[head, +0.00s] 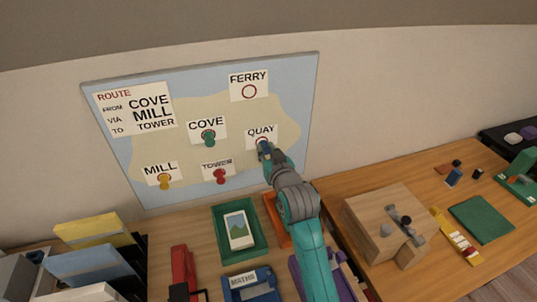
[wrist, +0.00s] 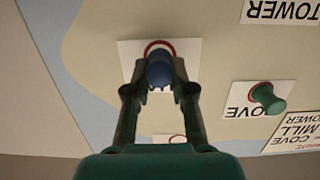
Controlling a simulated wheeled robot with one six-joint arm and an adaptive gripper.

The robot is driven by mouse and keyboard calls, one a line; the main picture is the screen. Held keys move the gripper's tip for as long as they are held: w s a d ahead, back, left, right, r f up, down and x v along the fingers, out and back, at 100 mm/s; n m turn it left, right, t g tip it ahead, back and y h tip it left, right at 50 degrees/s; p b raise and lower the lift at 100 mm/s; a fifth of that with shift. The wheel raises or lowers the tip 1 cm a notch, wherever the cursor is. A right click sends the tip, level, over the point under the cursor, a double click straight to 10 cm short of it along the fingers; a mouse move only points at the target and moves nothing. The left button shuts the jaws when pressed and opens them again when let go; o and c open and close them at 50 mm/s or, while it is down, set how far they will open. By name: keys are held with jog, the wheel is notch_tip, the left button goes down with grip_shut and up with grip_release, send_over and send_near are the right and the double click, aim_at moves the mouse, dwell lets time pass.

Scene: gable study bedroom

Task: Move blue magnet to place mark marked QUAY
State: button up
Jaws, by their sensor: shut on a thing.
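The map board (head: 300,85) hangs on the wall with place cards. The QUAY card (head: 275,132) has a red ring, and its lettering is partly covered in the wrist view. The blue magnet (wrist: 160,70) stands out over that ring in the wrist view (wrist: 160,46), covering its lower part. My gripper (wrist: 159,92) is shut on the blue magnet, one finger at each side. In the head view my gripper (head: 265,152) is at the QUAY card and hides most of the magnet. I cannot tell whether the magnet touches the board.
A green magnet (head: 209,137) is on COVE, a yellow one (head: 164,181) on MILL, a red one (head: 220,176) on TOWER. The FERRY ring (head: 249,92) is empty. A green tray (head: 220,213), books and a wooden box (head: 372,220) crowd the desks below.

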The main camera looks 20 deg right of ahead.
jog(key=shift+w, duration=0.6)
dwell(0.8)
jog(key=o, duration=0.9)
jog(key=shift+s, duration=3.55)
